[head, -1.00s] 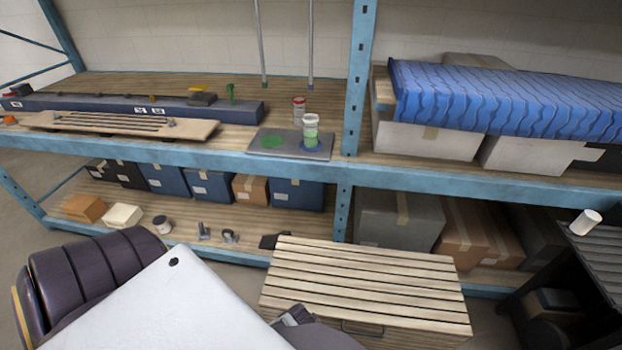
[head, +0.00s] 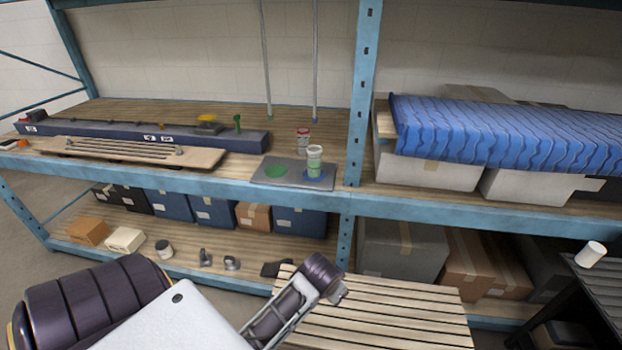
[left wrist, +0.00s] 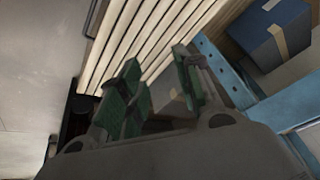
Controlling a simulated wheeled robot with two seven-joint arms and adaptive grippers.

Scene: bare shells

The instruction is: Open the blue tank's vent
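I cannot make out a blue tank or its vent for certain. A long dark-blue box (head: 215,139) lies on the upper shelf, with a yellow-topped part (head: 207,120) and a green upright part (head: 237,122) by it. Two thin pipes hang behind, one with a green tip (head: 269,118), one with a blue tip (head: 315,119). A grey plate (head: 262,179) has a green disc and a blue disc; a clear jar with green contents (head: 314,162) stands on the blue one. My left gripper (head: 338,294) is over the slatted crate; the left wrist view shows its fingers (left wrist: 158,70) apart and empty.
A red-and-white jar (head: 303,141) stands behind the plate. A slatted board (head: 130,151) lies at the shelf front. The slatted crate (head: 400,310) stands before the rack. A blue upright (head: 362,95) and shelf beam (head: 225,186) bound the bay. A white cup (head: 591,254) lies at right.

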